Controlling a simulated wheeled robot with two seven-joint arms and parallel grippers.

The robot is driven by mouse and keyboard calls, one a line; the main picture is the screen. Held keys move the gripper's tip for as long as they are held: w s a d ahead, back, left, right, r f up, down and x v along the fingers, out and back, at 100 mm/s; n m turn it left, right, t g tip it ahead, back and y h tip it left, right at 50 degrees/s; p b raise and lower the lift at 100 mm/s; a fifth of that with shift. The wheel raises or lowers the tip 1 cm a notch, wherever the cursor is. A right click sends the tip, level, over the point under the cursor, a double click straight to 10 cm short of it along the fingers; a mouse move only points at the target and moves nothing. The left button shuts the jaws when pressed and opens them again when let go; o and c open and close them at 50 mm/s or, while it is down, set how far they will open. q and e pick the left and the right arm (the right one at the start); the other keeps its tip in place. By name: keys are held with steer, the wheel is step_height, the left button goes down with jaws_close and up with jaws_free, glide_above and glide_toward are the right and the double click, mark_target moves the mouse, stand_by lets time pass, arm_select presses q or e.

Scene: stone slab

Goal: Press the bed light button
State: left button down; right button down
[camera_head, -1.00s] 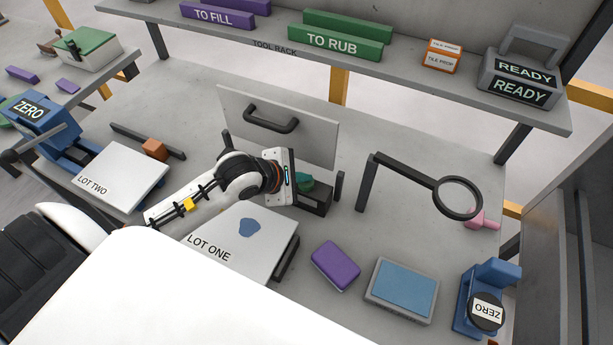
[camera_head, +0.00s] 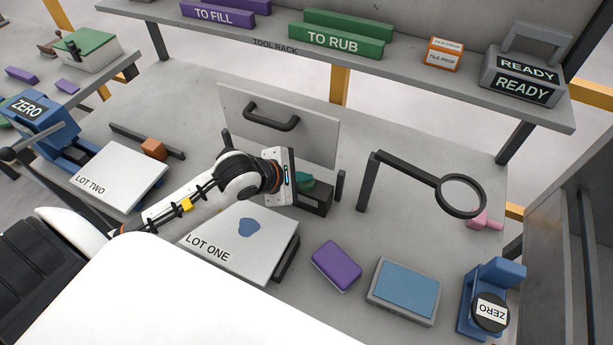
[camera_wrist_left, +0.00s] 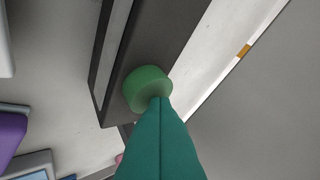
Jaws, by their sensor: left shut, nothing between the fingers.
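The button is a round green cap (camera_wrist_left: 141,84) on a dark box in the left wrist view. The dark box (camera_head: 318,199) also shows in the head view, at the foot of the upright grey panel with a handle. My left gripper (camera_head: 304,181) reaches in from the left over the LOT ONE slab. Its teal fingers (camera_wrist_left: 160,140) are shut and empty. In the left wrist view their tips overlap the button's edge; I cannot tell whether they touch or press it. My right gripper is not in view.
The grey panel (camera_head: 310,140) stands just behind my left gripper. The LOT ONE slab (camera_head: 215,235) lies below my arm. A purple block (camera_head: 337,265), a blue pad (camera_head: 405,288) and a ring on a black stand (camera_head: 368,182) are to the right.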

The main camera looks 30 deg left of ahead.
mark_target(302, 184)
arm_select(q)
steer(key=shift+s+f, duration=0.3)
steer(key=shift+f, duration=0.35)
steer(key=r+p, duration=0.1)
steer(key=r, duration=0.1)
steer(key=r+p, duration=0.3)
steer(key=r, duration=0.1)
steer(key=shift+w+a+r, duration=0.1)
steer(key=shift+w, duration=0.25)
